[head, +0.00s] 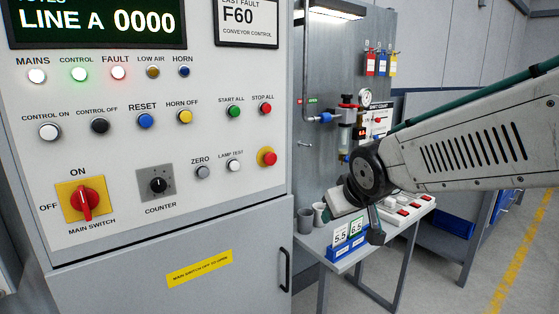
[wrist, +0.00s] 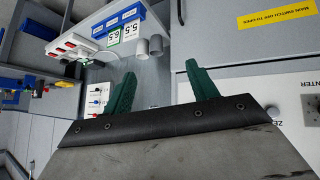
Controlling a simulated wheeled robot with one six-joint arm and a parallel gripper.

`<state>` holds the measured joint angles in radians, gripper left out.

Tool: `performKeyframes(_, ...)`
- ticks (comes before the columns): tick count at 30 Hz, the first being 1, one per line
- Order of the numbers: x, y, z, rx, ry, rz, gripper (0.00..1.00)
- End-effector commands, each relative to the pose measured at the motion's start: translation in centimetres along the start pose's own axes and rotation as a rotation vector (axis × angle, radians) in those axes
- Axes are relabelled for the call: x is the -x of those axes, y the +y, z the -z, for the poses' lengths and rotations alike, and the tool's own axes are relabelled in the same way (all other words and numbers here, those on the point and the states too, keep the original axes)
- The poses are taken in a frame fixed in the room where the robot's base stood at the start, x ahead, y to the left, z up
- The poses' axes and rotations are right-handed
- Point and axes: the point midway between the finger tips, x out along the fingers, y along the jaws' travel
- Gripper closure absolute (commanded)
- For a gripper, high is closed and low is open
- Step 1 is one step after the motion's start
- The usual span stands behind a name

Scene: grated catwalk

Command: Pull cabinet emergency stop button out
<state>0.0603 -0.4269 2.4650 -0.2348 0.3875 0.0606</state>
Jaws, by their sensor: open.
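The emergency stop button (head: 267,156) is a red mushroom head on a yellow ring, at the lower right of the grey cabinet panel in the head view. I cannot make it out in the wrist view, where my gripper's body covers part of the panel. My gripper (head: 358,218) is to the right of the cabinet and apart from the button, partly hidden by its own wrist. In the wrist view its two green fingers (wrist: 163,90) are spread wide with nothing between them.
The cabinet (head: 200,110) carries other buttons, a counter knob (head: 157,185) and a red main switch (head: 86,204). A door handle (head: 285,270) sticks out below. A small table (head: 340,262) with cups, number cards and a switch strip stands at right.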

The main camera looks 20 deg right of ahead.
Motion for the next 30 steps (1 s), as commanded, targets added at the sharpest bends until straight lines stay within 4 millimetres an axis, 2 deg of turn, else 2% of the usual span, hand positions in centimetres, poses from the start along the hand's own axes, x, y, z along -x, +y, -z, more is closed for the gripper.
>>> performKeyframes(1,-2.0,0.3,2.4,0.019,0.084,-0.003,0.42)
performKeyframes(6,-6.6,-0.1,10.3,0.101,0.42,0.045,0.42)
performKeyframes(10,-8.6,-1.4,14.2,0.146,0.64,0.123,0.42)
performKeyframes(13,-9.4,-2.5,15.8,0.168,0.766,0.186,0.42)
performKeyframes(18,-9.6,-3.5,17.0,0.182,0.887,0.254,0.42)
performKeyframes(23,-10.2,-4.1,18.1,0.185,0.913,0.27,0.42)
performKeyframes(30,-12.4,-5.3,21.0,0.185,0.913,0.269,0.42)
